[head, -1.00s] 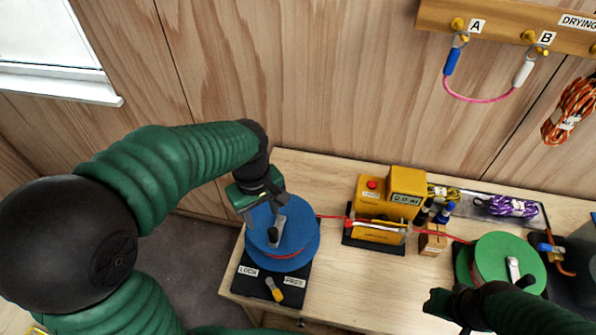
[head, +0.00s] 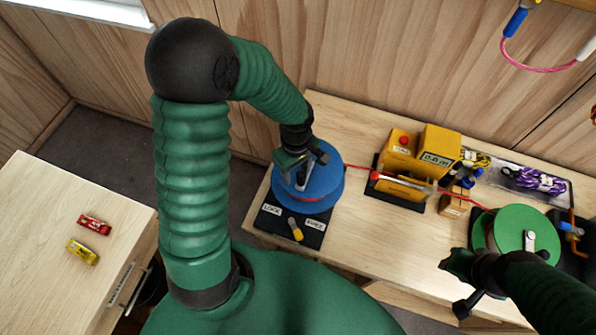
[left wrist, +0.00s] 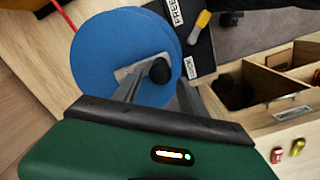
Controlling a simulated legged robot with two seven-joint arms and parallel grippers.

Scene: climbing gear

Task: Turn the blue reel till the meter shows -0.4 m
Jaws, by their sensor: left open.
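The blue reel (head: 323,190) lies flat on a black base at the left of the workbench, with a crank arm and black knob on top. My left gripper (head: 303,172) is over the crank. In the left wrist view its open fingers reach down towards the black knob (left wrist: 160,70), one on each side; I cannot tell if they touch it. The yellow meter (head: 436,158) stands right of the reel; its small display seems to read 0.0 m, sign unclear. A red cord (head: 358,169) runs from reel to meter. My right gripper (head: 460,280) is near the green reel, jaws unclear.
A yellow lever (head: 295,228) sits between LOCK and FREE labels on the base. The green reel (head: 524,235) stands right. A purple rope bundle (head: 535,181) lies behind. A side table (head: 60,190) at left holds a red and a yellow item.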

